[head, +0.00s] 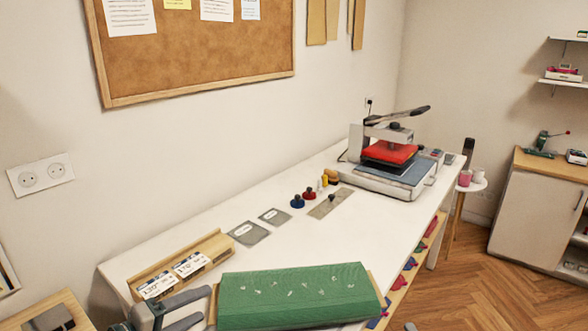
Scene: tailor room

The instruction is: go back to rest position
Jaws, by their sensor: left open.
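My left gripper (190,318) shows at the bottom left of the head view, low by the near left end of the white table. Its fingers are apart, and I see nothing held between them. It is beside the left end of a green padded board (300,292), which lies on the near part of the table and has small pale marks on top. I cannot tell whether the gripper touches the board.
The white table (225,215) runs away to a heat press (390,160). A wooden holder with labels (180,265), grey plates (248,233) and small coloured-handled tools (308,194) stand along it. A wooden cabinet (538,215) is at right. Open floor (480,285) lies between.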

